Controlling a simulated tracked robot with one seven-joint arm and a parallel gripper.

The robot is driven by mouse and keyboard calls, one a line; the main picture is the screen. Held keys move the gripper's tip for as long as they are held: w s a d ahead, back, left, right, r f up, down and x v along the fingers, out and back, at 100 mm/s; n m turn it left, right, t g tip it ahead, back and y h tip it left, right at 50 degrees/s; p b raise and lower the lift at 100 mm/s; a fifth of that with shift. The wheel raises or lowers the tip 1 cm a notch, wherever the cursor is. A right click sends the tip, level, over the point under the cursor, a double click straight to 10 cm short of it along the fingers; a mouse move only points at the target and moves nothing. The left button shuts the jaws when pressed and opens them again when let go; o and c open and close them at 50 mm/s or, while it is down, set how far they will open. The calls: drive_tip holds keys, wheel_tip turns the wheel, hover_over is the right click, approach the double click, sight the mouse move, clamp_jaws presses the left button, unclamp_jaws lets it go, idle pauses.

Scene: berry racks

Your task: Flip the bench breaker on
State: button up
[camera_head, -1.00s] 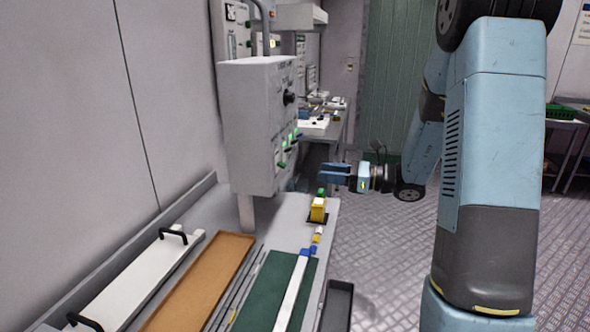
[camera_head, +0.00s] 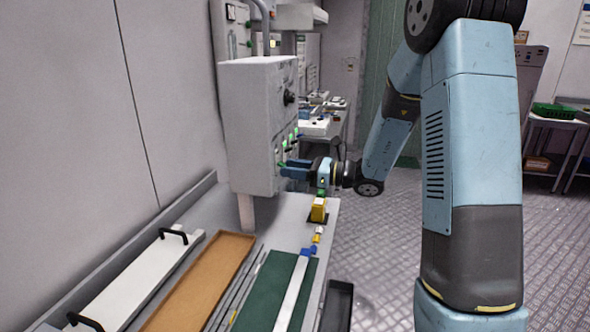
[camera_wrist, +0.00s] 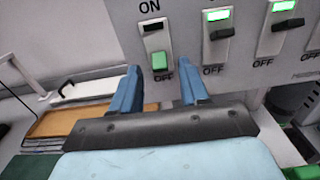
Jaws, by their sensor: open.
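The grey control box (camera_head: 262,125) stands on a post above the bench. In the wrist view, one breaker (camera_wrist: 159,61) has a green toggle in the lower position by OFF, and the window under ON is dark. Two breakers to its right, a nearer one (camera_wrist: 221,34) and a farther one (camera_wrist: 287,25), have lit green windows and dark toggles. My gripper (camera_head: 283,168) is at the box's front face, low down. In the wrist view its two blue fingers (camera_wrist: 160,88) are open and empty, one on each side below the green toggle. Contact with the panel cannot be told.
The bench holds a white tray with black handles (camera_head: 150,273), a brown tray (camera_head: 205,280), a green mat (camera_head: 270,295) and a yellow block (camera_head: 318,209) just below my gripper. A dark knob (camera_head: 290,97) sticks out higher on the box.

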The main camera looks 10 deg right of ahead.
sight(281, 163)
drive_tip(key=shift+c, duration=0.4)
clamp_jaws()
drive_tip(key=shift+d+r, duration=0.1)
drive_tip(key=shift+r, duration=0.05)
wheel_tip(281, 163, up, 3)
drive_tip(key=g+h, duration=0.2)
drive_tip(key=h, duration=0.3)
drive_tip(key=shift+f, duration=0.2)
drive_tip(key=h, duration=0.2)
drive_tip(key=a+r+g+h, duration=0.1)
drive_tip(key=shift+w+r+g+h, duration=0.1)
drive_tip(key=shift+r+g+h, duration=0.2)
drive_tip(key=shift+h, duration=0.1)
drive_tip(key=shift+a+r+g+h, duration=0.2)
drive_tip(key=shift+g+h, duration=0.1)
drive_tip(key=shift+h, duration=0.4)
